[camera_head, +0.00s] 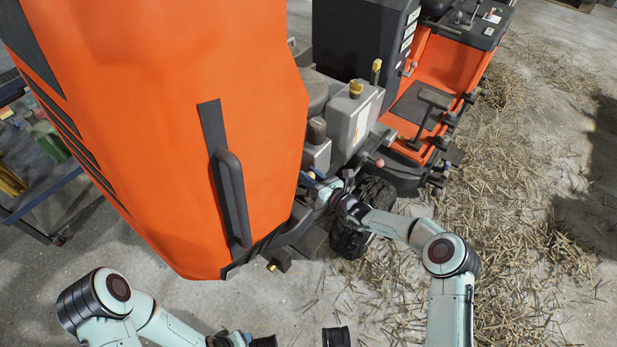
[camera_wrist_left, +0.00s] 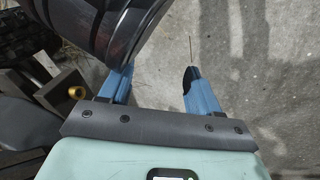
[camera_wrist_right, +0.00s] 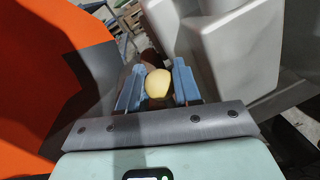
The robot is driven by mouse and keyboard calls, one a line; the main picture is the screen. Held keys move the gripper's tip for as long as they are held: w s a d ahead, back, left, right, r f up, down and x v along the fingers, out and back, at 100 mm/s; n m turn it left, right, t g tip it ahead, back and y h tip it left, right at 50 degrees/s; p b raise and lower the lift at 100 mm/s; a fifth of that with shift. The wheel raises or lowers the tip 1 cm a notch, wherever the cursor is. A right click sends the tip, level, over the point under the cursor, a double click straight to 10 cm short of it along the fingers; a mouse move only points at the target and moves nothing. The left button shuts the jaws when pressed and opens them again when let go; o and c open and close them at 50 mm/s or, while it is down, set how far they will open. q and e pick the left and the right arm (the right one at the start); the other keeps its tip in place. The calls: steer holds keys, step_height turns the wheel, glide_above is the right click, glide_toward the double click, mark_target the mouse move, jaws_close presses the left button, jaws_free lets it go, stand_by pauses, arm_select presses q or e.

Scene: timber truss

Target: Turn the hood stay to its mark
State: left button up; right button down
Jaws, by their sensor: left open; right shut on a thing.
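The orange hood (camera_head: 150,100) of the machine stands raised at the left of the head view, with a black handle (camera_head: 232,195) on it. My right gripper (camera_head: 312,178) is beside the hood's right edge, among grey engine parts. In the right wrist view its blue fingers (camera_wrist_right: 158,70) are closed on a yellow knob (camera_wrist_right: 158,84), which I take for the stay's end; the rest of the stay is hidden. I cannot make out a mark. My left gripper (camera_wrist_left: 156,72) is open and empty, low in front of the hood, with a dark cylinder close to its left finger.
A grey tank (camera_head: 352,115) with a yellow cap stands right of the hood. The black wheel (camera_head: 352,240) is below my right wrist. Straw (camera_head: 540,190) covers the floor at the right. A blue-framed rack (camera_head: 45,205) is at the far left. Bare concrete lies in front.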

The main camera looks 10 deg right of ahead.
steer(key=shift+d, duration=0.15)
steer(key=c, duration=0.8)
jaws_free()
steer(key=p+v, duration=0.2)
steer(key=v, duration=0.2)
steer(key=shift+s+d+r, duration=0.2)
steer(key=shift+s, duration=0.15)
arm_select(q)
step_height(320, 180, up, 6)
steer(key=s+d+p, duration=0.2)
steer(key=d, duration=0.1)
steer(key=shift+m+h, duration=0.3)
arm_select(e)
steer(key=v, duration=0.8)
steer(key=shift+s+d+f, duration=0.15)
steer(key=shift+s, duration=0.05)
